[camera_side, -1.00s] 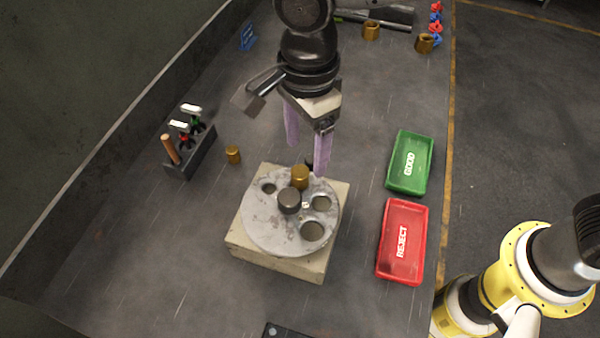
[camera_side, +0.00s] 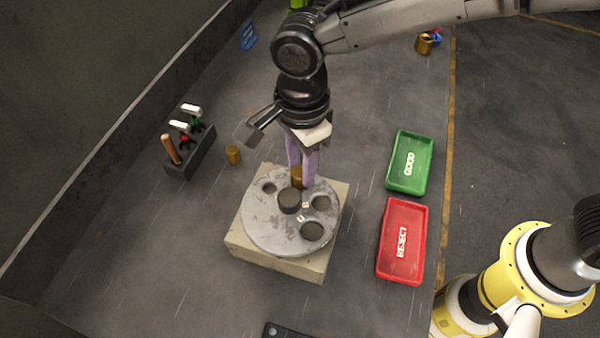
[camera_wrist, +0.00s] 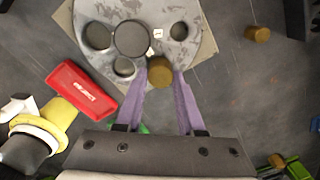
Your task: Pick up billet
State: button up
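The billet (camera_side: 297,173), a small brass-coloured cylinder, stands at the far edge of a round grey plate (camera_side: 262,215) on a pale block. In the wrist view the billet (camera_wrist: 160,72) sits between the tips of two purple fingers. My gripper (camera_side: 300,175) points down over it, with one finger on each side. The fingers look close against the billet, so my gripper (camera_wrist: 163,76) appears shut on it. The near finger partly hides the billet in the side view. The billet shows no clear lift from the plate.
The plate has several round holes and a dark central hub (camera_side: 290,200). A second brass cylinder (camera_side: 233,155) stands left of the block, beside a tool rack (camera_side: 190,155). A green GOOD tray (camera_side: 424,165) and a red REJECT tray (camera_side: 420,240) lie to the right.

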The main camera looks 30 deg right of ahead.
grip_shut()
jog(key=shift+r, duration=0.1)
